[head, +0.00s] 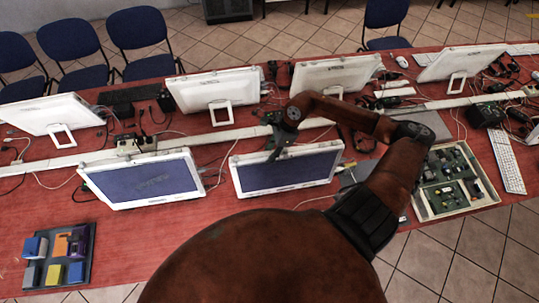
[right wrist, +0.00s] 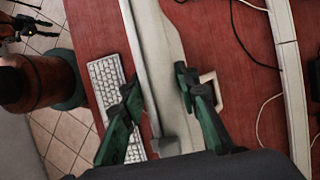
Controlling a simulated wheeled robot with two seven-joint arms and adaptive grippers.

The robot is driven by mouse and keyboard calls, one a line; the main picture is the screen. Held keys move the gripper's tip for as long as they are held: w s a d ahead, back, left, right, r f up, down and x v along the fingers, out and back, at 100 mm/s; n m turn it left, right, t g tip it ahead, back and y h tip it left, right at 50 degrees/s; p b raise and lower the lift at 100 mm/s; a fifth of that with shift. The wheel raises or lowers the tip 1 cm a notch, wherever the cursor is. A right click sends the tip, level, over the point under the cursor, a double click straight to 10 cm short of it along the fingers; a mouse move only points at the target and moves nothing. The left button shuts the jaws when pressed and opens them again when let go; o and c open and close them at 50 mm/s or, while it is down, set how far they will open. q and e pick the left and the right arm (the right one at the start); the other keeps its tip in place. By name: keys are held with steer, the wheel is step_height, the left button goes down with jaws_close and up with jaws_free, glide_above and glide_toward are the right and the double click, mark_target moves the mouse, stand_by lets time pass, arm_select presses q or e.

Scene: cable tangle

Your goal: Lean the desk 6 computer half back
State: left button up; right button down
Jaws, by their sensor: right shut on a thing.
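The computer (head: 288,168) is a white-framed all-in-one with a blue screen facing me, standing at the near middle of the red table; no desk number is readable. My right gripper (head: 278,140) is at its top edge. In the right wrist view the computer's white body (right wrist: 158,70) runs between the two green fingers of my right gripper (right wrist: 160,105), which is shut on it. Its light stand (right wrist: 209,92) shows beside one finger. A dark claw-like shape at that view's top left looks like my left gripper (right wrist: 22,25); its opening is unclear.
Another blue-screen computer (head: 143,180) stands to the left. White computers (head: 213,90) line the far side, with cables and a long white trunking (head: 235,135) between rows. A circuit-board tray (head: 452,180) lies right. A keyboard (right wrist: 105,80) lies before the held computer.

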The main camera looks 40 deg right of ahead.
steer(key=w+d+b, duration=0.1)
steer(key=w+b, duration=0.1)
steer(key=shift+w+d+f+b, duration=0.35)
steer(key=shift+f+b, duration=0.05)
steer(key=shift+w+d+r, duration=0.1)
steer(key=shift+w+d, duration=0.15)
steer(key=shift+w, duration=0.25)
steer(key=c, duration=1.5)
jaws_free()
steer(key=v, duration=1.2)
steer(key=shift+s, duration=0.15)
